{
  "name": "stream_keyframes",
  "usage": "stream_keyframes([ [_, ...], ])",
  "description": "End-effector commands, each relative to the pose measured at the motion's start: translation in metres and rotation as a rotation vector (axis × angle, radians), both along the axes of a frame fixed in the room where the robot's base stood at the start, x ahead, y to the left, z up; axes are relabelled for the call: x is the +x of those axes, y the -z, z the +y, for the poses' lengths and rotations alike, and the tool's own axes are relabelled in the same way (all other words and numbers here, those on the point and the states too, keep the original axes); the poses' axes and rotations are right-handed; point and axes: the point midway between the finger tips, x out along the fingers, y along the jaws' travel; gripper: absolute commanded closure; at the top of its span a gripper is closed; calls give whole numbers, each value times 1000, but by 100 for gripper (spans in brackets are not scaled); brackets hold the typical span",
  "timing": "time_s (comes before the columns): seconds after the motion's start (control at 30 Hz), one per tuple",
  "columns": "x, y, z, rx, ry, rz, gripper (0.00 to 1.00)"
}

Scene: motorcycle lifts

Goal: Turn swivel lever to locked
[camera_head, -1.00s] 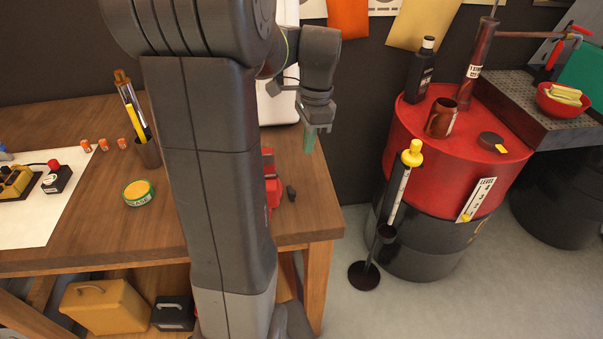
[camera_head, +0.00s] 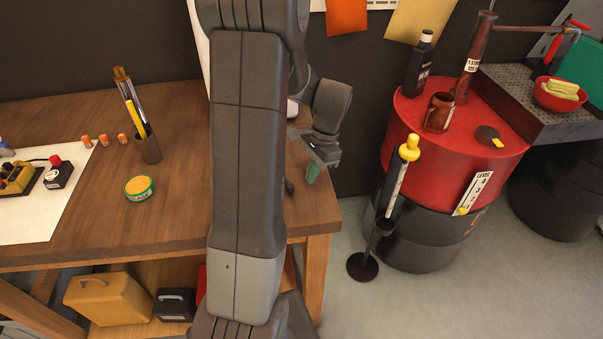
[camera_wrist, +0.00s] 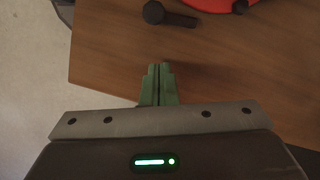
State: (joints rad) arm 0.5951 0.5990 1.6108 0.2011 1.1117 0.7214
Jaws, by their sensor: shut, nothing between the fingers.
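A short black lever with a rounded end (camera_wrist: 168,15) lies beside a red rounded body (camera_wrist: 210,4) at the top of the wrist view; it looks like the swivel lever. In the head view only a small dark part of the lever (camera_head: 290,187) shows on the bench's right end. My arm hides most of the red body there. My gripper (camera_wrist: 158,68) has its green fingers together and empty. It is above the bench's right end, apart from the lever. It also shows in the head view (camera_head: 312,174). No lock marking is readable.
The wooden bench (camera_head: 185,215) ends at the right, with open floor beyond. A red-topped drum (camera_head: 455,140) and a stand with a yellow knob (camera_head: 409,150) are to the right. A green tin (camera_head: 138,188) and a pen cup (camera_head: 147,149) stand left of my arm.

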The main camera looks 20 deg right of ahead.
Motion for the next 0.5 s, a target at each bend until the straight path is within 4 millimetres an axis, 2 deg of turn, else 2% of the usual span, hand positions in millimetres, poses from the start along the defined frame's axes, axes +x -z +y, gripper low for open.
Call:
stream_keyframes([
  [0.03,-1,-6,10,-2,-5,-2,100],
  [0.2,-3,-5,26,-4,-3,-3,100],
  [0.5,-4,-3,31,-3,0,-3,100],
])
